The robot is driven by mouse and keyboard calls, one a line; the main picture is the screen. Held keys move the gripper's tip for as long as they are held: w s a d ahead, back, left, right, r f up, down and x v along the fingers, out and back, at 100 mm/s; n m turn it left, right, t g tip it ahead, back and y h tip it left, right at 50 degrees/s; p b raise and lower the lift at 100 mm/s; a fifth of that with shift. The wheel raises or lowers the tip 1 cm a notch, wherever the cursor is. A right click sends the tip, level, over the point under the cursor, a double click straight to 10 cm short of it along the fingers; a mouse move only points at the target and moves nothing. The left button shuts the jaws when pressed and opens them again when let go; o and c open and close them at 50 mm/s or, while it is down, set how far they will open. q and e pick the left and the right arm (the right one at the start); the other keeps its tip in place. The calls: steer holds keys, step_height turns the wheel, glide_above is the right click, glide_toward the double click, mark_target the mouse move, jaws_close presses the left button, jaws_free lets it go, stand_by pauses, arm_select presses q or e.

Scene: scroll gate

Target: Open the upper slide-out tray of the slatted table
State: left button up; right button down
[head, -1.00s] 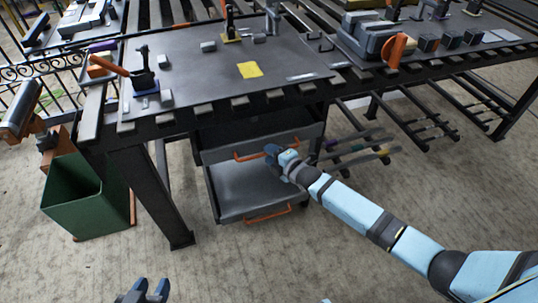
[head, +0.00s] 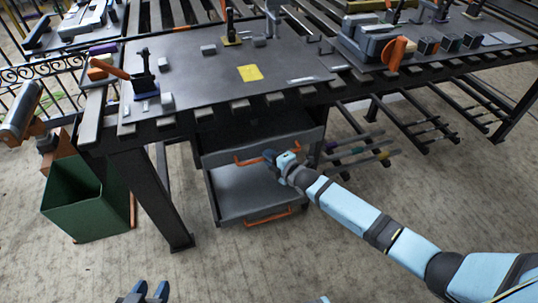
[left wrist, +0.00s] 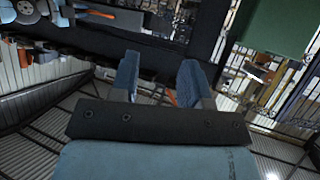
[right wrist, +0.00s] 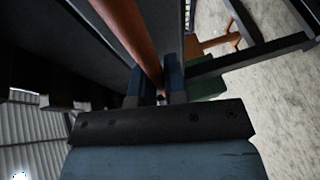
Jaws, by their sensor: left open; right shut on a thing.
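The upper slide-out tray (head: 222,157) is under the slatted table (head: 190,75), partly pulled out, with some of its dark inside showing. Its orange bar handle (head: 247,161) runs along the front. My right gripper (head: 271,156) is shut on this handle; in the right wrist view the orange bar (right wrist: 133,35) passes between the fingers (right wrist: 160,92). The fingers hide part of the handle in the head view. My left gripper (head: 146,291) is open and empty at the bottom edge of the head view, well apart from the trays; its fingers also show in the left wrist view (left wrist: 158,78).
The lower tray (head: 245,190), with its own orange handle (head: 268,217), sits below and also sticks out. A green bin (head: 75,205) stands left of a table leg (head: 155,200). Tools and blocks lie on the tabletop. The floor in front is clear.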

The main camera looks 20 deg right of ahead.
arm_select(q)
steer(key=r+p, duration=0.1)
steer(key=p, duration=0.2)
steer(key=r+g+p, duration=0.1)
steer(key=p, duration=0.3)
steer(key=s+a+r+p, duration=0.1)
steer(key=p, duration=0.2)
steer(key=shift+a+n+y+p, duration=0.1)
steer(key=shift+n+y+p, duration=0.2)
arm_select(e)
steer(key=s, duration=2.3)
steer(key=shift+s+d, duration=0.15)
steer(key=shift+d, duration=0.2)
arm_select(q)
steer(key=shift+a, duration=0.1)
arm_select(e)
steer(key=c, duration=1.2)
jaws_free()
arm_select(q)
steer(key=shift+a+r+p, duration=0.1)
steer(key=shift+r+p, duration=0.05)
steer(key=shift+p, duration=0.15)
arm_select(e)
steer(key=v, duration=1.3)
steer(key=shift+s+d, duration=0.25)
steer(key=shift+s, duration=0.1)
